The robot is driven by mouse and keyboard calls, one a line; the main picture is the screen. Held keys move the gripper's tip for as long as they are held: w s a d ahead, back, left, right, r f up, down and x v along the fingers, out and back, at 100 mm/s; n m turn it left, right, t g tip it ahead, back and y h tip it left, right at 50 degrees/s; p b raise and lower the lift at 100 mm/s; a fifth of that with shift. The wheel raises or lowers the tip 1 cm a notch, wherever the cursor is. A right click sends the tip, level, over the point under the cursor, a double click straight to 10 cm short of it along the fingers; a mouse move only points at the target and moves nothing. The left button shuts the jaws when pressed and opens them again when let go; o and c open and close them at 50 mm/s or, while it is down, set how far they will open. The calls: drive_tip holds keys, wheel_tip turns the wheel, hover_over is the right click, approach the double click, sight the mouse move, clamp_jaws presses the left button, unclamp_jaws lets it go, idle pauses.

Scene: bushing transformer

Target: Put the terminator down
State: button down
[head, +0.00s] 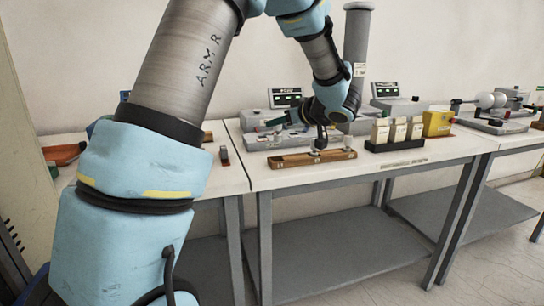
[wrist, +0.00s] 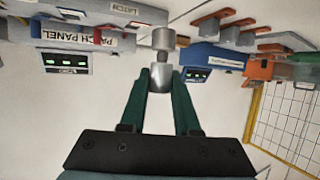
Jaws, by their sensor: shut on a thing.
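The terminator (wrist: 163,42) is a short silver-grey metal piece with wider ends and a narrower middle. In the wrist view it sits between the tips of the two green fingers of my gripper (wrist: 161,74), which is shut on it. In the head view my gripper (head: 278,120) appears to point left above the middle bench, near the grey device. The terminator is too small there to make out clearly. I cannot tell its exact height above the bench.
A wooden tray (head: 290,161) lies at the front of the middle bench (head: 345,177). A black rack with white boxes (head: 398,145) and a yellow box (head: 438,123) stand to its right. The wrist view shows a device labelled PATCH PANEL (wrist: 85,38), upside down.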

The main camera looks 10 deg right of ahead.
drive_tip(key=shift+f, duration=3.5)
drive_tip(key=shift+f, duration=0.15)
drive_tip(key=c, duration=0.6)
unclamp_jaws()
drive_tip(key=shift+c, duration=0.2)
drive_tip(key=shift+r, duration=0.2)
drive_tip(key=v, duration=1.2)
drive_tip(key=shift+b, duration=0.45)
drive_tip(key=shift+f, duration=0.1)
